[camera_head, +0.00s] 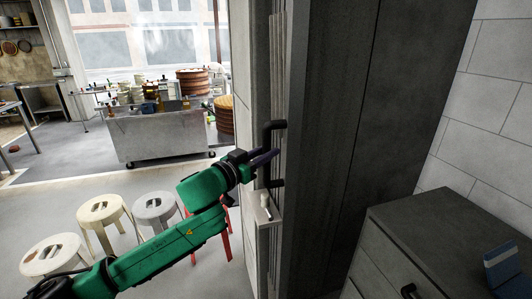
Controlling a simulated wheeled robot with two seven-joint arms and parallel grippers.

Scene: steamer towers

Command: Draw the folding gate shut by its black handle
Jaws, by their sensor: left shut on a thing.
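The black handle (268,128) is a bent bar standing upright on the edge of the folding gate (278,65). The gate shows as narrow, pale vertical folds stacked against a dark panel, in the middle of the head view. My left gripper (264,158) comes in from the left on a green arm and is shut on the handle's upright bar. The fingers and wrist hide part of the bar. The doorway to the left of the gate is open. My right gripper is not in view.
Several stools, including a white one (154,207) and a red one partly behind my arm, stand at lower left. A metal cart (157,135) and steamer baskets (193,80) are beyond the opening. A dark cabinet (425,240) fills the lower right.

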